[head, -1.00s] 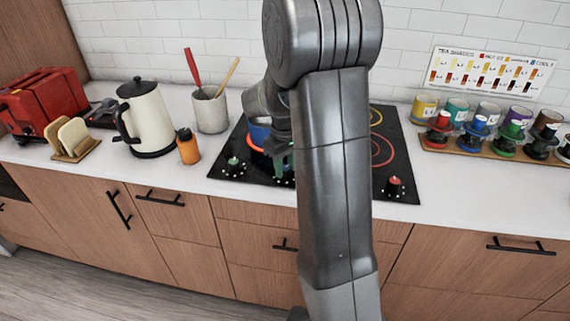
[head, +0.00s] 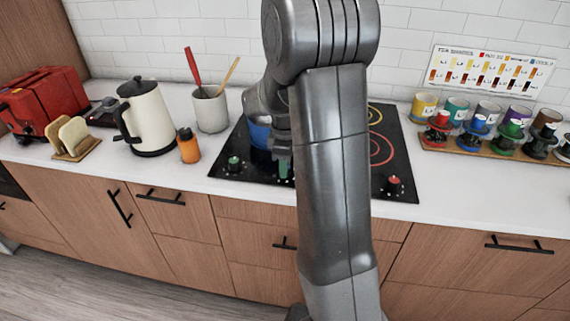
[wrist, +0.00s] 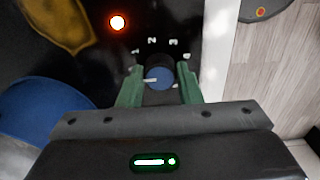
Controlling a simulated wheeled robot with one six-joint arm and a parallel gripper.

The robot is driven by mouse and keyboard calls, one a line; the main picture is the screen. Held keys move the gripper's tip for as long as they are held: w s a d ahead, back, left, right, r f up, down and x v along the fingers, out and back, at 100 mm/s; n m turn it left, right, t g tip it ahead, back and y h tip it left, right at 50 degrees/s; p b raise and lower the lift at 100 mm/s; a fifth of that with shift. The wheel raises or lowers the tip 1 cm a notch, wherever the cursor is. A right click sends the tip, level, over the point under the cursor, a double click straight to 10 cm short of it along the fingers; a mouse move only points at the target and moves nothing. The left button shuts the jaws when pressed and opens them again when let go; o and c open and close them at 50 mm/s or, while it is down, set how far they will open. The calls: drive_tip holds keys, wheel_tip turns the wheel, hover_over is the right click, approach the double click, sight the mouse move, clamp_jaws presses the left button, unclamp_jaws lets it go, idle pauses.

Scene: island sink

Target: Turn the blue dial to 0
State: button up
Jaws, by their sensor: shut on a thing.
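The blue dial (wrist: 159,78) is in the middle of the wrist view, on the black hob (wrist: 85,62). Its white pointer line points left. Pale numbers, 1, 2 and 3 among them, arc above it. My gripper (wrist: 159,90) has its green fingers on both sides of the dial and is shut on it. In the head view my gripper (head: 285,168) is down at the hob's front edge, and the blue dial is hidden behind it. An orange-red light (wrist: 118,22) glows on the hob beyond the dial.
A blue pot (head: 259,134) stands on the hob close to my gripper. A green dial (head: 234,163) is to the left and a red dial (head: 394,183) to the right. A kettle (head: 152,118) and an orange bottle (head: 188,147) stand left of the hob.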

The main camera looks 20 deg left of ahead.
drive_tip(key=shift+r, duration=0.1)
idle(0.3)
drive_tip(key=o, duration=1)
drive_tip(key=shift+c, duration=0.2)
wheel_tip(320, 180, up, 14)
drive_tip(key=shift+f, duration=0.3)
wheel_tip(320, 180, down, 14)
drive_tip(key=shift+r, duration=0.15)
drive_tip(key=shift+r, duration=0.1)
